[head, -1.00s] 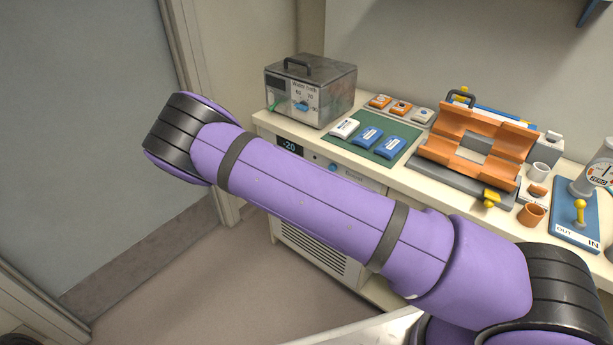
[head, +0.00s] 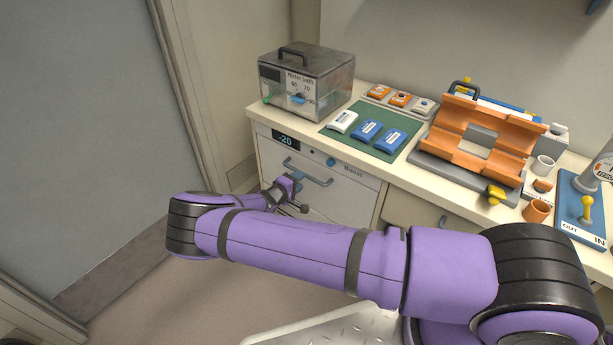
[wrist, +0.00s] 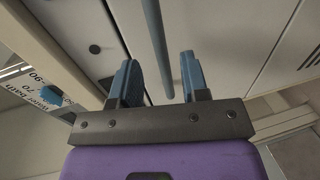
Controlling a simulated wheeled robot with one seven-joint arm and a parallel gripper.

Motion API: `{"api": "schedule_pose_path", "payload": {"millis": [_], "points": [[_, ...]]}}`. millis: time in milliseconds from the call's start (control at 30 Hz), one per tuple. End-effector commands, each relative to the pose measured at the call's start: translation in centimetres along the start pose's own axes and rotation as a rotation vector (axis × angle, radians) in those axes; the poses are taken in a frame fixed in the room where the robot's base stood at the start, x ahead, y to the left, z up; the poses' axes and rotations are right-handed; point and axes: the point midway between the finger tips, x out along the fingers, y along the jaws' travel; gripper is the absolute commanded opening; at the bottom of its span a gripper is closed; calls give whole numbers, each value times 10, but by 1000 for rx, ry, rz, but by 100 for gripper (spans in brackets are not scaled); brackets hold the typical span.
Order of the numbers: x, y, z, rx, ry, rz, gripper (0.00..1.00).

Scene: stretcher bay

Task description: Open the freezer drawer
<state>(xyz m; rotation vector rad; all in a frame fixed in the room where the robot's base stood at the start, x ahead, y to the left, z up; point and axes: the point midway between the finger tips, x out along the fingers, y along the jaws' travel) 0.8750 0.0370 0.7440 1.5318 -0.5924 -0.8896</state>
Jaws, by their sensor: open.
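The freezer drawer (head: 345,190) is a pale front panel under the counter, with a "-20" display at its upper left. It looks closed, level with the cabinet face. Its grey bar handle (head: 312,176) runs across the upper front. My gripper (head: 293,180) is close to the left part of the handle, its blue fingers open. In the wrist view the handle (wrist: 157,45) runs lengthwise between the two open fingers of my gripper (wrist: 160,75), with gaps on both sides. I cannot tell how deep the bar sits between the fingertips.
A blue round knob (head: 330,162) is on the panel above the handle. On the counter stand a water bath (head: 325,85), several packs on a green mat (head: 340,133) and an orange cradle (head: 455,130). A grey door (head: 75,130) is at the left; floor before it is clear.

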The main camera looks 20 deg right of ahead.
Motion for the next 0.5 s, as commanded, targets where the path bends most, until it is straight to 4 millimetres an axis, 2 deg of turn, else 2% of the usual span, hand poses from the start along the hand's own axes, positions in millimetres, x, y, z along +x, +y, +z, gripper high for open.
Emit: {"api": "schedule_pose_path", "payload": {"millis": [33, 200, 500], "points": [[11, 0, 1, 0, -2, 1, 42], [36, 0, 0, 0, -1, 0, 42], [56, 0, 0, -1, 0, 1, 42]]}}
